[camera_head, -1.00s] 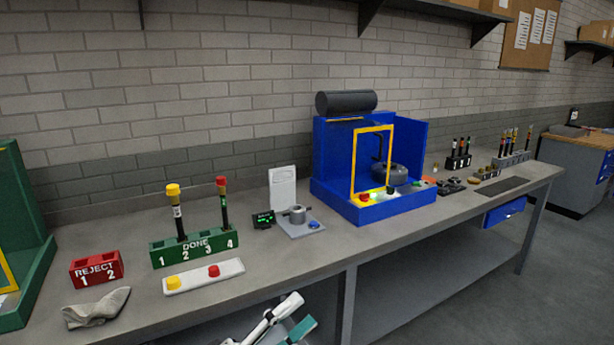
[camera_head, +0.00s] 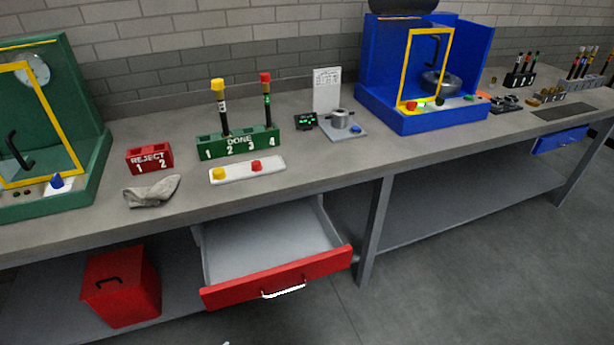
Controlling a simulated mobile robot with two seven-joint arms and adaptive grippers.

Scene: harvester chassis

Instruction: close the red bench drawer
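The red bench drawer (camera_head: 323,269) hangs under the grey bench, left of a table leg, and is pulled well out. Its grey inside looks empty. A pale handle (camera_head: 284,291) sits on the middle of its red front.
The bench top (camera_head: 330,170) above holds a red REJECT rack (camera_head: 149,158), a green DONE rack (camera_head: 238,143) and a grey cloth (camera_head: 151,191). A red bin (camera_head: 122,287) stands on the lower shelf left of the drawer. Floor in front is clear.

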